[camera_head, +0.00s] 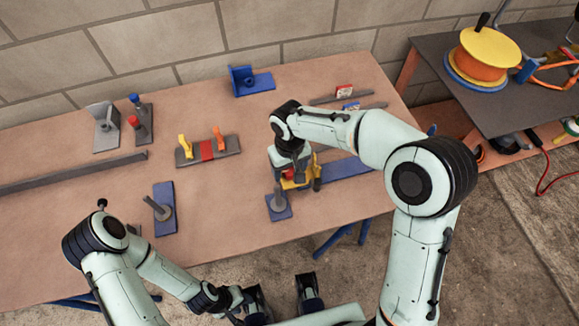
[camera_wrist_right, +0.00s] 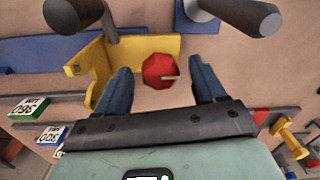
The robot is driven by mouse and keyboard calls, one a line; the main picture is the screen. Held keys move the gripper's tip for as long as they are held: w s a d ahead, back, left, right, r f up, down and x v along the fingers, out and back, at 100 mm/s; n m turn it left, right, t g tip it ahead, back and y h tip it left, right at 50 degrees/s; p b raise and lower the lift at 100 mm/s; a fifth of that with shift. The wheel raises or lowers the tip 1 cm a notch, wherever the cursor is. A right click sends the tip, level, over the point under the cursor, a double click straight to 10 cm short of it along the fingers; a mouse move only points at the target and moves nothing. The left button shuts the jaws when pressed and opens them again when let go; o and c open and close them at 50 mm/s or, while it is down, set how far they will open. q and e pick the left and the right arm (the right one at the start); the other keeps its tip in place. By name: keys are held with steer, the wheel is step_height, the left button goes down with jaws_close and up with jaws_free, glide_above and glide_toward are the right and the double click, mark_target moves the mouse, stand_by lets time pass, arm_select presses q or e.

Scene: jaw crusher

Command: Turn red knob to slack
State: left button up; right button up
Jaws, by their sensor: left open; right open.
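My right gripper (camera_wrist_right: 160,85) is open, with one dark blue finger on each side of the knob and visible gaps between; whether the fingers reach down to the knob's height I cannot tell. In the head view the right gripper (camera_head: 294,168) points down over the yellow and red part and mostly hides the knob. My left gripper (camera_head: 284,297) is open and empty in front of the table's near edge.
The wooden table (camera_head: 80,245) holds a blue plate with a grey post (camera_head: 162,208) and a block with yellow and orange levers (camera_head: 207,149). Numbered signs (camera_wrist_right: 28,107) stand beside the bracket. Grey posts (camera_wrist_right: 235,15) rise close to the right gripper. A dark side table (camera_head: 435,50) stands at right.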

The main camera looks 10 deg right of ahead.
steer(key=c, duration=1.1)
steer(key=shift+o, duration=0.2)
arm_select(q)
steer(key=shift+r, duration=0.1)
arm_select(e)
steer(key=shift+n, duration=0.3)
steer(key=n+p, duration=0.2)
steer(key=n, duration=0.2)
steer(key=shift+r, duration=0.1)
steer(key=n+p, duration=0.1)
steer(key=n, duration=0.4)
steer(key=shift+p, duration=0.3)
steer(key=n+p, duration=0.1)
steer(key=n, duration=0.3)
steer(key=shift+p, duration=0.4)
arm_select(q)
steer(key=w+r+p, duration=0.1)
steer(key=w+r, duration=0.2)
steer(key=r, duration=0.4)
steer(key=shift+r+p, duration=0.25)
steer(key=shift+p, duration=0.1)
arm_select(e)
steer(key=shift+n, duration=2.1)
arm_select(q)
steer(key=shift+w, duration=0.15)
